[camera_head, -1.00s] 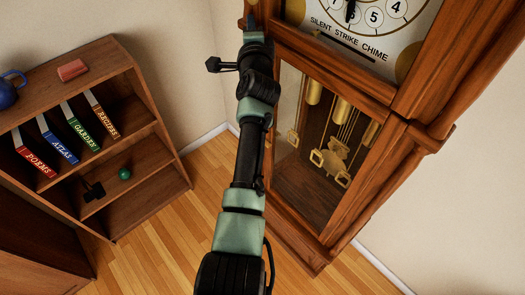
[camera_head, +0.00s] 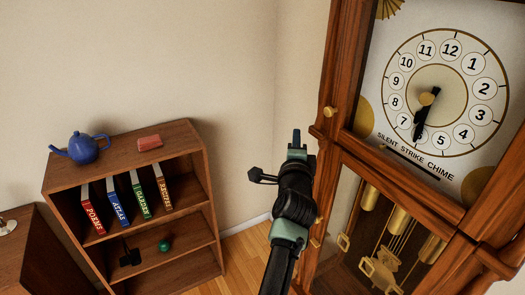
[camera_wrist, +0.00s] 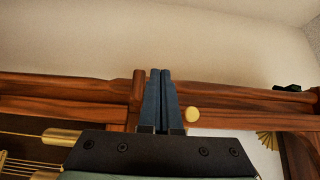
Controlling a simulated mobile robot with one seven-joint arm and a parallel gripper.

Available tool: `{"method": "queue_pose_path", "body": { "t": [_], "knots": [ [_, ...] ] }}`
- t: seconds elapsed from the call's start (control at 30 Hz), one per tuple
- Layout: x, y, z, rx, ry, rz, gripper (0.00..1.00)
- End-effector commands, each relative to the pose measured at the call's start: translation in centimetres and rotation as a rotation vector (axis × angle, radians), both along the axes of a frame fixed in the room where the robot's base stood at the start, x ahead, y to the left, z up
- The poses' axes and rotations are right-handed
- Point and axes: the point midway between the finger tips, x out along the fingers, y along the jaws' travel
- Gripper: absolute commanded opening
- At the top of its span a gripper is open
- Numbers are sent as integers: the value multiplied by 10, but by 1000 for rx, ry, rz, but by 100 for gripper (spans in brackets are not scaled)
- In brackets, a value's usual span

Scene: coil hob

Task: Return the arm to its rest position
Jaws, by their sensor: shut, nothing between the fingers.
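My arm rises from the bottom of the head view, and my gripper (camera_head: 297,138) is at its upper end, in front of the left edge of the grandfather clock (camera_head: 328,150). In the wrist view my gripper (camera_wrist: 160,75) points up with its two blue fingers together and nothing between them. Behind the fingers is the clock's wooden frame (camera_wrist: 60,108). A round brass knob (camera_wrist: 192,114) shows just right of the fingers. I cannot tell whether the fingers touch the frame.
The wall space between bookcase and clock is free.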

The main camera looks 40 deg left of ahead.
Motion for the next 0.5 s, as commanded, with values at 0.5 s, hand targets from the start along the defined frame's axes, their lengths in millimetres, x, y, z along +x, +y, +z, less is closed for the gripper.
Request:
{"method": "queue_pose_path", "body": {
  "t": [0.5],
  "knots": [
    [-66, 26, -2, 0, 1, -3, 0]
  ]
}}
